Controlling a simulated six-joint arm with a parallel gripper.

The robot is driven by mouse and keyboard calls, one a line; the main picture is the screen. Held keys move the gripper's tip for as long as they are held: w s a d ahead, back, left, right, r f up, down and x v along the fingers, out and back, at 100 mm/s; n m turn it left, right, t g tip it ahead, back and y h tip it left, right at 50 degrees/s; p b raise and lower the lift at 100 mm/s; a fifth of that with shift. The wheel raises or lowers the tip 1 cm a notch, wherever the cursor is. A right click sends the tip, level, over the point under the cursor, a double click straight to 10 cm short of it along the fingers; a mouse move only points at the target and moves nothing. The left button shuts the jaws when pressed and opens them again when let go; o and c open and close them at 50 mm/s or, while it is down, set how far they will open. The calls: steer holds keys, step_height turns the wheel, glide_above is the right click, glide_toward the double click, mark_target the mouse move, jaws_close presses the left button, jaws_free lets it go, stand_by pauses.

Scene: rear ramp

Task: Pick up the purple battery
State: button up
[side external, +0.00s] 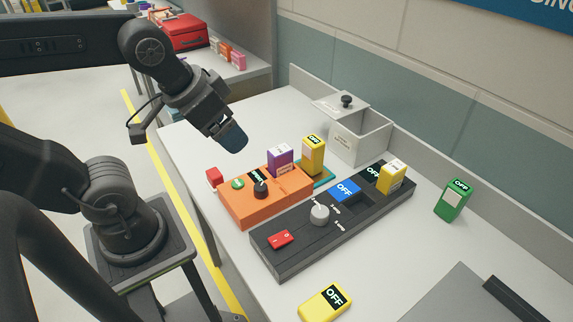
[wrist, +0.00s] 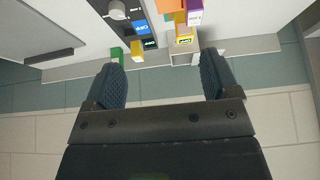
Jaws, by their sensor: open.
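The purple battery (side external: 280,161) stands upright in the orange device (side external: 247,207) with the green button and black knob. In the wrist view the purple battery (wrist: 195,18) shows at the top, partly cut off by the frame edge. My gripper (side external: 234,140) is above and to the left of the battery in the side view, apart from it and tilted. In the wrist view my gripper (wrist: 163,84) has its two blue fingers spread wide with nothing between them.
A yellow battery (side external: 313,155) stands just right of the purple one. A dark panel (side external: 283,262) with a red switch and knob lies in front, holding another yellow battery (side external: 391,177). A lidded grey box (side external: 360,140) stands behind. Green (side external: 454,200) and yellow (side external: 325,303) batteries are loose.

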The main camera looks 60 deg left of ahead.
steer(key=shift+o, duration=0.6)
steer(key=m+g+y, duration=0.5)
steer(key=m+g, duration=0.1)
steer(key=m, duration=1.2)
glide_toward(279, 157)
steer(key=shift+h, duration=0.3)
steer(key=x, duration=0.4)
steer(key=w+a+x, duration=0.1)
steer(key=x, duration=0.8)
steer(key=shift+w+a+r, duration=0.25)
steer(key=shift+w+a, duration=0.05)
steer(key=shift+a, duration=0.15)
steer(key=shift+c, duration=0.3)
